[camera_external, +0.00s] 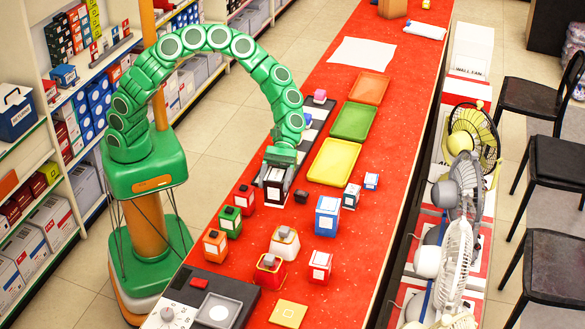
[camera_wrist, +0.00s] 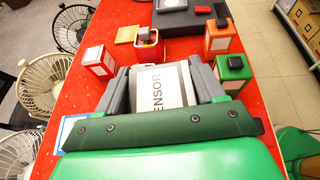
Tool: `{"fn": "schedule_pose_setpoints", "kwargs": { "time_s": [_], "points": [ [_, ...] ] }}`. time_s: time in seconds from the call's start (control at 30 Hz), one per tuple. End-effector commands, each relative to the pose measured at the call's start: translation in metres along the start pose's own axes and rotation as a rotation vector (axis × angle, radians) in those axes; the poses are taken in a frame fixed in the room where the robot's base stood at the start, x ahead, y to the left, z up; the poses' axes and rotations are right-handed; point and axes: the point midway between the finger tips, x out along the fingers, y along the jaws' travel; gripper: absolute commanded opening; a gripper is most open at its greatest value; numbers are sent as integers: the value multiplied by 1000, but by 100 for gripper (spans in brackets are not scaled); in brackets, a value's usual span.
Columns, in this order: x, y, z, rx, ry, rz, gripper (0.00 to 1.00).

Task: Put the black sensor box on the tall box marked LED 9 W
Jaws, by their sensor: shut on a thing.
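My gripper (camera_external: 277,168) hangs over the red counter and is shut on the black sensor box (camera_external: 274,188), whose white label faces the external camera. In the wrist view, the box's pale face with the letters ENSOR (camera_wrist: 160,88) shows between the two grey fingers (camera_wrist: 160,84). The box looks upright; whether its underside touches the counter I cannot tell. No LED 9 W marking is legible. Labelled boxes nearby include a tall blue one (camera_external: 327,216), a red one (camera_external: 319,267) and a dark blue one (camera_external: 351,196).
Red (camera_external: 244,199), green (camera_external: 229,223) and orange (camera_external: 215,247) dark-topped boxes stand left of the gripper. A small black block (camera_external: 301,196) lies close on its right. Yellow (camera_external: 333,163), green (camera_external: 354,121) and orange (camera_external: 369,88) trays lie behind. Fans (camera_external: 458,185) stand beyond the right edge.

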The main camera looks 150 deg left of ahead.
Motion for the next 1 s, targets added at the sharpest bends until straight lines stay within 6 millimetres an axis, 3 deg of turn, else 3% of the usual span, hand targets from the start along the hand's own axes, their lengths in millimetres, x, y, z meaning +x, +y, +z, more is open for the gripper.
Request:
{"fn": "schedule_pose_setpoints", "kwargs": {
  "time_s": [0.23, 0.43, 0.6, 0.8, 1.0],
  "points": [
    [12, 26, 38, -1, 15, -8, 36],
    [40, 50, 98, 13, 15, -36, 36],
    [64, 54, 139, 27, 7, -69, 36],
    [76, 57, 161, 37, 2, -84, 36],
    [87, 70, 159, 36, 2, -86, 36]
  ]
}}
